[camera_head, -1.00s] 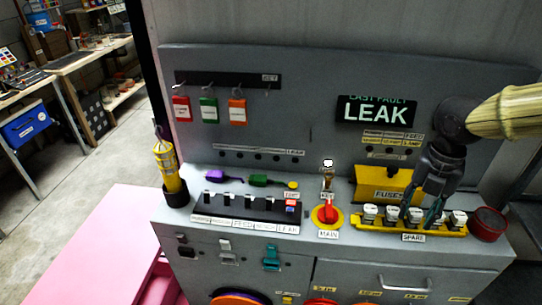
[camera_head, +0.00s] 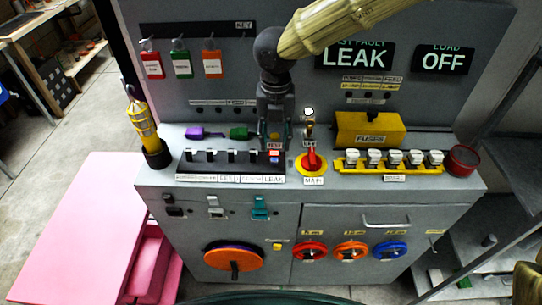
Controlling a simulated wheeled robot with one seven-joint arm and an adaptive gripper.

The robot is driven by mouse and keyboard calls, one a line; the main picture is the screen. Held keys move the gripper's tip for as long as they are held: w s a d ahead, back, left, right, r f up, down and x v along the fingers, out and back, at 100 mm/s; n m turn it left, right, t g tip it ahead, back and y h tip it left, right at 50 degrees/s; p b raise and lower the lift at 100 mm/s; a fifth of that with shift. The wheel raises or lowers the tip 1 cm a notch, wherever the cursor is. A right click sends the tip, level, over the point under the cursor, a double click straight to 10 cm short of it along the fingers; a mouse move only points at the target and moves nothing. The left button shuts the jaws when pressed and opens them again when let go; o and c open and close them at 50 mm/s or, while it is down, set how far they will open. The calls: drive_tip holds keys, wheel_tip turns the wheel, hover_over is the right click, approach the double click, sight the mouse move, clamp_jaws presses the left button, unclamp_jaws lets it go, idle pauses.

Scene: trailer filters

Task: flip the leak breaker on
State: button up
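The black breaker strip (camera_head: 222,164) lies along the console shelf, with several small switches and white labels on its front. At its right end, above the label reading LEAK, is the leak breaker (camera_head: 275,159), with a small blue and red mark. Its lever position is too small to tell. My gripper (camera_head: 276,143) points down just above and behind that right end, its fingers apart and nothing visible between them. Whether it touches the breaker I cannot tell. The fault display (camera_head: 354,57) reads LEAK, and the load display (camera_head: 444,60) reads OFF.
Right of the strip stand the red main switch (camera_head: 312,163), a small upright key-like piece (camera_head: 308,124), a yellow fuse box (camera_head: 369,129) and a yellow spare-fuse rack (camera_head: 350,166). A yellow lamp (camera_head: 142,125) stands left. Purple (camera_head: 199,133) and green (camera_head: 238,133) pieces lie behind the strip.

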sight(274, 161)
wheel_tip(274, 161, down, 8)
drive_tip(key=shift+r+p, duration=0.15)
drive_tip(key=shift+p, duration=0.25)
clamp_jaws()
